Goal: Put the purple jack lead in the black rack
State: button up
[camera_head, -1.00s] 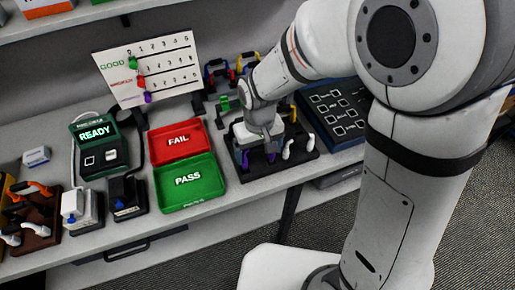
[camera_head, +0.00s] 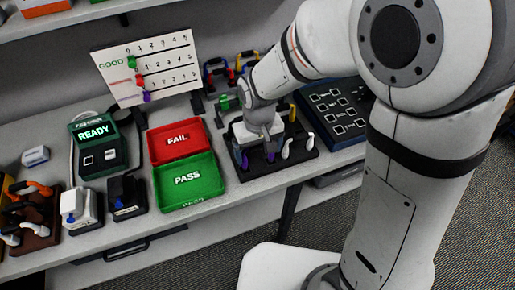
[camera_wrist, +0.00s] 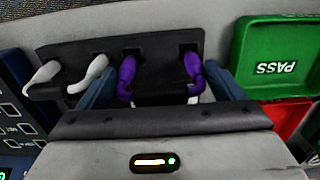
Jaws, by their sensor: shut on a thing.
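The black rack (camera_head: 296,164) stands on the bench right of the green tray. In the wrist view the rack (camera_wrist: 155,58) holds two white plug ends at its left and two purple ends at its right. The purple jack lead (camera_wrist: 127,80) shows as these two ends, at or in the rack's slots; whether they are fully seated I cannot tell. My gripper (camera_wrist: 160,82) is over the rack, its blue-grey fingers just outside the purple ends, shut on the purple lead. In the head view my gripper (camera_head: 257,154) hides part of the rack and lead.
The green PASS tray (camera_head: 216,193) and red FAIL tray (camera_head: 160,157) lie left of the rack. A dark blue panel (camera_head: 335,119) stands right of it. A READY tester (camera_head: 94,157) and a brown rack (camera_head: 38,237) are farther left. A labelled board (camera_head: 122,78) stands behind.

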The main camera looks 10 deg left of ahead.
jog(key=shift+f+b, duration=0.85)
jog(key=shift+f, duration=0.05)
dwell(1.2)
jog(key=o, duration=0.9)
jog(key=shift+c, duration=0.2)
jog(key=shift+r, duration=0.1)
jog(key=shift+r+p, duration=3)
jog(key=shift+r, duration=0.95)
